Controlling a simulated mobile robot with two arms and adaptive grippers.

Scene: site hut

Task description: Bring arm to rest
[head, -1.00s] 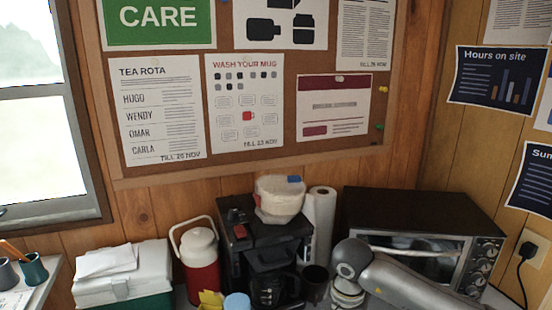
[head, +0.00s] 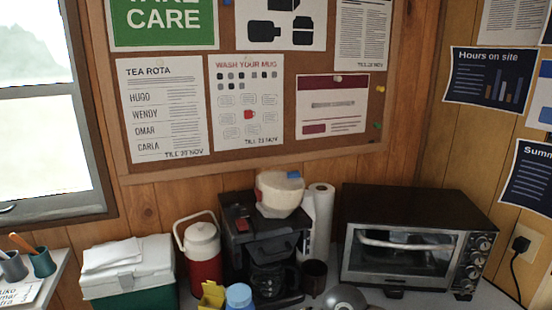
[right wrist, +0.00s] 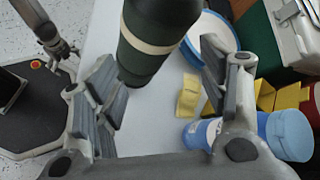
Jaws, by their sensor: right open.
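My right gripper (right wrist: 165,78) is open in the right wrist view, its two fingers spread wide. A dark green flask (right wrist: 160,35) with a cream band is seen between and beyond the fingers, over the white worktop (right wrist: 150,125). I cannot tell how far it is from them; neither finger visibly grips it. In the head view only a grey rounded part of my arm (head: 344,298) shows at the bottom edge. A grey part of what looks like my left arm and gripper (right wrist: 58,45) shows at the upper left of the wrist view; its jaws are unclear.
A blue-lidded tub (right wrist: 287,133), yellow blocks (right wrist: 265,95) and a blue-rimmed plate or bowl (right wrist: 213,28) are near the right finger. The coffee machine (head: 240,245), toaster oven (head: 400,240), red jug (head: 203,262) and green cool box (head: 130,285) line the wall.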

